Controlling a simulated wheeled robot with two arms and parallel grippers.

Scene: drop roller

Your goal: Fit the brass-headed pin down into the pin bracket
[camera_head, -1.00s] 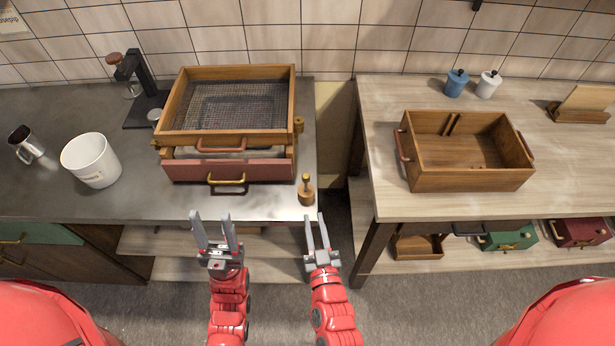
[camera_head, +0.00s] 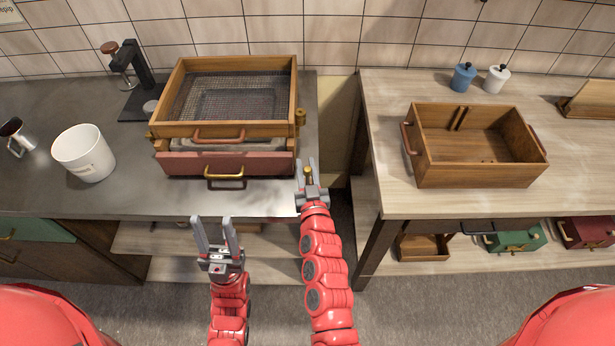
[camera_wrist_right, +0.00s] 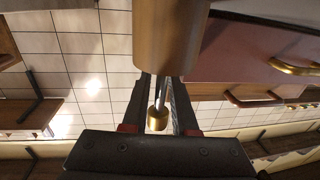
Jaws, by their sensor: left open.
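The brass-headed pin (camera_head: 309,172) stands upright at the front right edge of the dark counter. In the right wrist view, which is upside down, its brass head (camera_wrist_right: 157,118) and silver shaft show, with the shaft in a round wooden holder (camera_wrist_right: 165,38). My right gripper (camera_head: 307,170) is open, its fingers on either side of the pin, with a gap visible. It hides most of the holder in the head view. A brass fitting, apparently the pin bracket (camera_head: 300,117), is on the right side of the wooden sieve box (camera_head: 220,129). My left gripper (camera_head: 217,226) is open and empty in front of the counter.
A red drawer unit (camera_head: 232,162) with a brass handle sits under the sieve box, close left of the pin. A white bucket (camera_head: 85,153) stands on the left. A gap separates the counters; the right one bears a wooden crate (camera_head: 472,174).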

